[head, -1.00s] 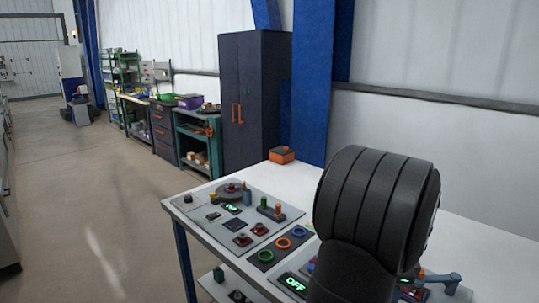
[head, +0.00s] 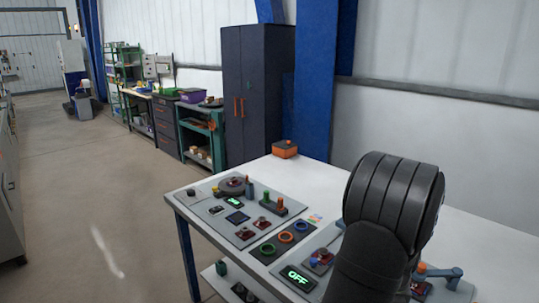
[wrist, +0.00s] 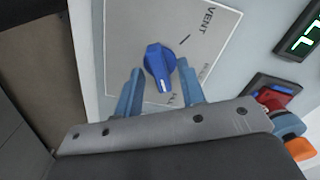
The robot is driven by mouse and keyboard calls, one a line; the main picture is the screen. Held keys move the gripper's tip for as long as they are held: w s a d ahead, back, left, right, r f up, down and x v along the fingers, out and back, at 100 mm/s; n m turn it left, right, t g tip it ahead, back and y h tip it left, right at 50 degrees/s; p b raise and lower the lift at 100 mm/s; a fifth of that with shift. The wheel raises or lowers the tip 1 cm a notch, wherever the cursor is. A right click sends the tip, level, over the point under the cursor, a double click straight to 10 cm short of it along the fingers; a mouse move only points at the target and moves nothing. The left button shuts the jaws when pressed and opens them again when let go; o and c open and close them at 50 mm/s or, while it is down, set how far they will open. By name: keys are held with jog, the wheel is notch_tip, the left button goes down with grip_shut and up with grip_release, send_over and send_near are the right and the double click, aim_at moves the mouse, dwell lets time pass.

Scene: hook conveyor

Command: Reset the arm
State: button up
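My gripper (wrist: 160,70) shows in the wrist view with two blue fingers apart. A blue knob (wrist: 158,64) with a white mark lies between the fingertips, on a grey plate (wrist: 215,22) lettered "VENT". I cannot tell whether the fingers touch the knob or stand just short of it. In the head view my dark arm covers part of the bench, and the gripper cannot be made out.
A white bench (head: 480,235) carries control panels. A green "OFF" display (head: 298,278) and coloured rings (head: 286,237) lie left of my arm. An orange box (head: 285,149) stands at the back edge. A red switch (wrist: 275,97) and an orange-tipped blue part (wrist: 290,130) lie right of the gripper.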

jog(key=shift+r, duration=0.15)
notch_tip(320, 180, up, 17)
notch_tip(320, 180, down, 18)
jog(key=shift+r, duration=0.1)
jog(key=shift+r+n, duration=0.3)
jog(key=shift+n, duration=0.5)
jog(key=n, duration=0.4)
jog(key=shift+n, duration=1.9)
